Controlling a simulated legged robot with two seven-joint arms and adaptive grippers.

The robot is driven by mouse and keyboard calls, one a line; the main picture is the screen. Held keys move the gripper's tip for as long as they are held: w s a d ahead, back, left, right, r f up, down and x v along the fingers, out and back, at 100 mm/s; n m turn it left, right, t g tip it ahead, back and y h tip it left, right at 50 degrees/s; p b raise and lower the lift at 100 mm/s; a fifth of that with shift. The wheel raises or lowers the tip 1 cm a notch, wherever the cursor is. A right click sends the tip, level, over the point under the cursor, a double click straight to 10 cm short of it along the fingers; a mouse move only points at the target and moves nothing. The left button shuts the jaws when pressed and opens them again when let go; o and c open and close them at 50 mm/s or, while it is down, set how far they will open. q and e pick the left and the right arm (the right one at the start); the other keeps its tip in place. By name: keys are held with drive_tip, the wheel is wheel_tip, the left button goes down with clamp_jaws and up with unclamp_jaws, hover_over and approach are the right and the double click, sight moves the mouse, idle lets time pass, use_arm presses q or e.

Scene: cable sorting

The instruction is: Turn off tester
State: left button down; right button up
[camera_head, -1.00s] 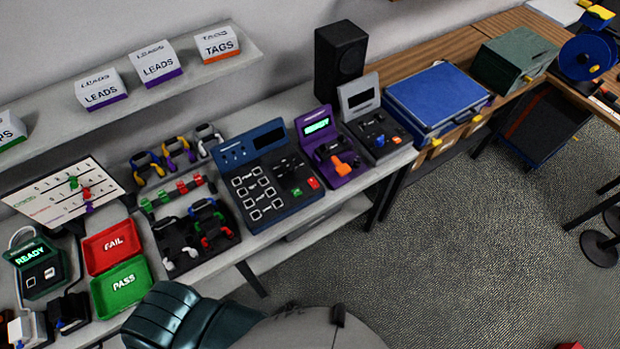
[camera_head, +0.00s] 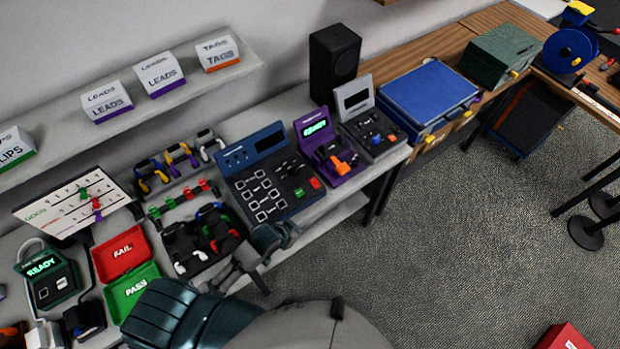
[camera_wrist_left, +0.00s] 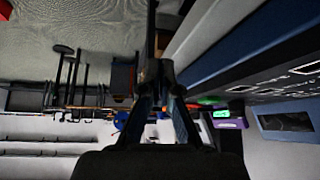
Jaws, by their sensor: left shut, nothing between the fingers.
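The dark blue tester (camera_head: 275,170) stands on the bench with a dark screen, a grid of pale-framed slots, and green (camera_head: 299,192) and red (camera_head: 315,183) buttons at its right. It also shows in the wrist view (camera_wrist_left: 225,58). A small green unit (camera_head: 62,297) at the far left reads READY. My left gripper (camera_head: 284,233), also in the wrist view (camera_wrist_left: 152,68), is shut and empty by the bench's front edge, below the blue tester.
A black tray (camera_head: 187,268) of connectors lies left of the blue tester, with red FAIL (camera_head: 103,270) and green PASS (camera_head: 115,309) trays further left. A shelf with boxes overhangs the back. A blue case (camera_head: 428,93) stands right.

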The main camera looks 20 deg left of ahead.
use_arm(q)
drive_tip(key=w+a+r+m+t+h, duration=0.1)
drive_tip(key=w+a+r+m+h, duration=0.1)
drive_tip(key=w+r, duration=1)
drive_tip(key=shift+w+a+r+m+t, duration=0.15)
drive_tip(key=shift+a+r+m+t, duration=0.15)
drive_tip(key=shift+a+r+m, duration=0.55)
drive_tip(key=shift+a+n+p, duration=0.25)
drive_tip(key=shift+a+p, duration=0.05)
